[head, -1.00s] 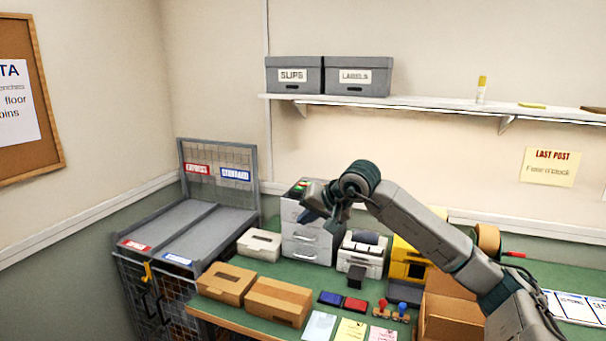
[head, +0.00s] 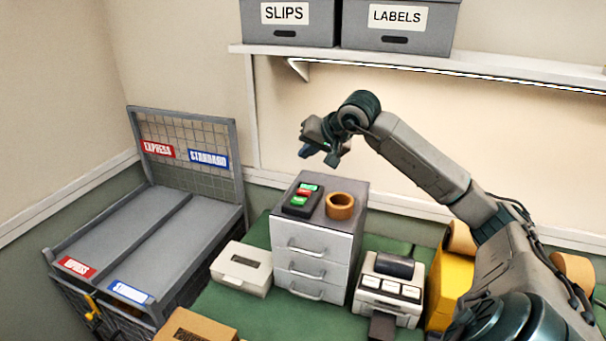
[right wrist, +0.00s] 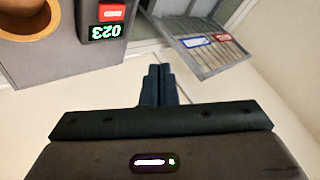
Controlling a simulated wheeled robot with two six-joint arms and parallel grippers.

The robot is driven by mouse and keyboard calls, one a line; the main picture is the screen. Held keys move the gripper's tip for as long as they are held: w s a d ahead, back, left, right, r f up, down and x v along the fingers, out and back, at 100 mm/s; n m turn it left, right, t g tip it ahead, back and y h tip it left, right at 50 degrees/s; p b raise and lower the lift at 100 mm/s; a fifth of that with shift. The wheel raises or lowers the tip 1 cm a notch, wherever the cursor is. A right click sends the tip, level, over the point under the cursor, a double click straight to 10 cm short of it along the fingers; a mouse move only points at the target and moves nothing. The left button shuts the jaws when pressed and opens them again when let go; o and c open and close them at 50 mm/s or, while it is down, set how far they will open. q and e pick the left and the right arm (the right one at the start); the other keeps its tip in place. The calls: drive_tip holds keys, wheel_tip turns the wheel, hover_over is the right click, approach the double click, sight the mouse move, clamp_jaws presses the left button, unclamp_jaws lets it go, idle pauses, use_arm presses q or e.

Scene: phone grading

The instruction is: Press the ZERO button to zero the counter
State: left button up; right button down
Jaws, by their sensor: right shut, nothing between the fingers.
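The counter (head: 301,200) is a small dark box on top of the grey drawer cabinet (head: 318,248), with green and red parts on its face. In the right wrist view, the counter's display (right wrist: 103,32) shows lit digits, upside down, that look like 023. A red button (right wrist: 112,12) with a white label sits beside it, cut by the top edge; its lettering is too small to read. My right gripper (head: 318,153) is shut and empty, above the cabinet and apart from the counter. Its closed fingers (right wrist: 157,84) show in the wrist view. My left gripper is not in view.
A brown ring (head: 340,205) stands on the cabinet right of the counter. A white box (head: 242,268) and a printer (head: 390,290) flank the cabinet. A shelf (head: 420,60) with grey boxes runs above. The sorting rack (head: 150,235) stands at left.

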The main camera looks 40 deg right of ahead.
sight(307, 193)
drive_tip(key=f+b, duration=0.3)
drive_tip(key=f, duration=0.1)
drive_tip(key=f+b, duration=0.4)
drive_tip(key=shift+w+d+f, duration=0.15)
drive_tip(key=shift+w+f, duration=0.05)
drive_tip(key=shift+f, duration=0.1)
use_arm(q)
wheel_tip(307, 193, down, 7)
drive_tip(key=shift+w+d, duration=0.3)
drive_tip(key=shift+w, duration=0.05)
use_arm(e)
drive_tip(key=shift+s+r, duration=0.1)
idle(1.5)
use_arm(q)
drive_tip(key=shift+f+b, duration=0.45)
use_arm(e)
drive_tip(key=shift+f, duration=0.45)
